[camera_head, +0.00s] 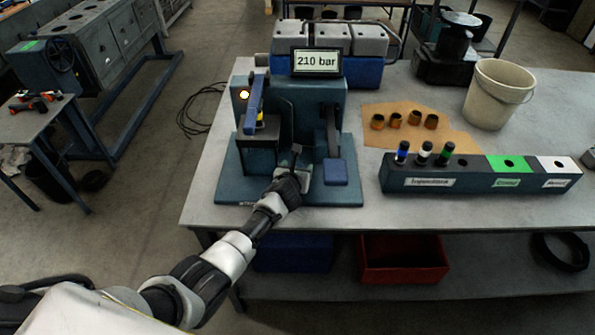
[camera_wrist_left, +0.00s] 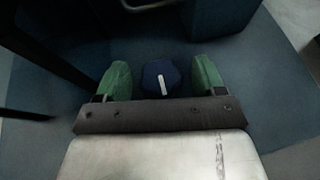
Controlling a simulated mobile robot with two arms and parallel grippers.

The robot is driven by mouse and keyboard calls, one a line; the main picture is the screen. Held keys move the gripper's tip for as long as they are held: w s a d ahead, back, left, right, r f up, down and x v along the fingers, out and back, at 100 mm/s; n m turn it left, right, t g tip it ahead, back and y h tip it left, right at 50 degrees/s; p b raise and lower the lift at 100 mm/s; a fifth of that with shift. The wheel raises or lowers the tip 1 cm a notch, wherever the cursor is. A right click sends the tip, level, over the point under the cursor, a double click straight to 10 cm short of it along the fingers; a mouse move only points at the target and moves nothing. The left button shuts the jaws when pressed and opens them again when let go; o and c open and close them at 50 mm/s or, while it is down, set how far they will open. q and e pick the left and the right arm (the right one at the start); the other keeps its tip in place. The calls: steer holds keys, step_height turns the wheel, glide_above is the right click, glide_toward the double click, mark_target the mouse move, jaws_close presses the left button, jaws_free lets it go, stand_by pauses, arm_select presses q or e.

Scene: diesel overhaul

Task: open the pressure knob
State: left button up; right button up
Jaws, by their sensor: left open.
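The pressure knob (camera_wrist_left: 161,70) is dark blue with a white pointer line, and shows in the left wrist view. My left gripper (camera_wrist_left: 162,78) is open, with one green finger on each side of the knob; I cannot tell whether they touch it. In the head view my left gripper (camera_head: 298,165) is at the front of the teal test rig (camera_head: 235,185), where the knob is hidden behind it. The display (camera_head: 317,61) on the rig reads 210 bar. My right gripper is not in view.
A blue lever (camera_head: 254,104) stands at the rig's left and a blue pad (camera_head: 336,172) sits to the right of my gripper. A labelled rack (camera_head: 470,181) holding several injectors, brown cloth (camera_head: 455,137) and bucket (camera_head: 497,95) occupy the bench's right side.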

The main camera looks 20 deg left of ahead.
arm_select(q)
steer(key=shift+w+f, duration=0.15)
steer(key=shift+w, duration=0.2)
